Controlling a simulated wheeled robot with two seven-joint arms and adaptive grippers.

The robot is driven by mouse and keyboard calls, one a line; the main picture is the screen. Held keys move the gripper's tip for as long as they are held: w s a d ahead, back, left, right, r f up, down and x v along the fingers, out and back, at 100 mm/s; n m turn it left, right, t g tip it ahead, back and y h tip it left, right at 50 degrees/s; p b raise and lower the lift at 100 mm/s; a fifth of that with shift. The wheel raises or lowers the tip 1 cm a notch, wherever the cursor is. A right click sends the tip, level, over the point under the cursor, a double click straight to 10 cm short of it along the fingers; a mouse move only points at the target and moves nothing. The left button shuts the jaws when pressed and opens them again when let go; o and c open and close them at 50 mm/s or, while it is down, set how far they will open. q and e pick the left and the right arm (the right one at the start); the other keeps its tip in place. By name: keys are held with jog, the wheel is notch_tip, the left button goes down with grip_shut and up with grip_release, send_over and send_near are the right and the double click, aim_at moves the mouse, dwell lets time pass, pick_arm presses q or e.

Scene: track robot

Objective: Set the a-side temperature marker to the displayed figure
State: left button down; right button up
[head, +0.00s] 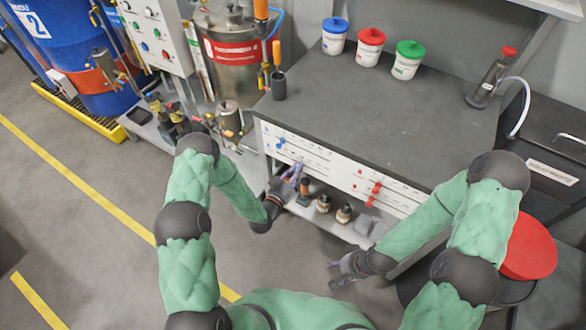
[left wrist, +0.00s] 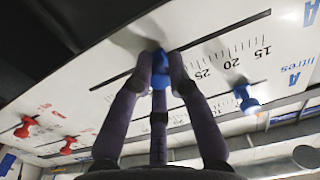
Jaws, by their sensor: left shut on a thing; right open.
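A white panel (head: 330,160) with slotted scales runs along the front of the grey bench. My left gripper (head: 297,169) is at its left half. In the left wrist view, my left gripper (left wrist: 162,72) is shut on a blue marker (left wrist: 160,63) in a slot, left of the printed 25. The label beside this slot is cut off after a blue A. Another blue marker (left wrist: 245,97) sits on the neighbouring scale, marked A litres; it shows in the head view (head: 281,142). My right gripper (head: 340,272) is open and empty, low and right. I cannot read a displayed figure.
Two red markers (head: 376,187) (head: 369,202) sit on the panel's right half. Small bottles (head: 323,204) stand on the shelf below. White tubs with blue (head: 334,36), red (head: 370,48) and green (head: 408,62) lids stand on the bench. The floor at left is clear.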

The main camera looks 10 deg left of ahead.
pick_arm(q)
jog(key=c, duration=1.1)
grip_release()
jog(key=shift+c, duration=0.2)
jog(key=v, duration=1.2)
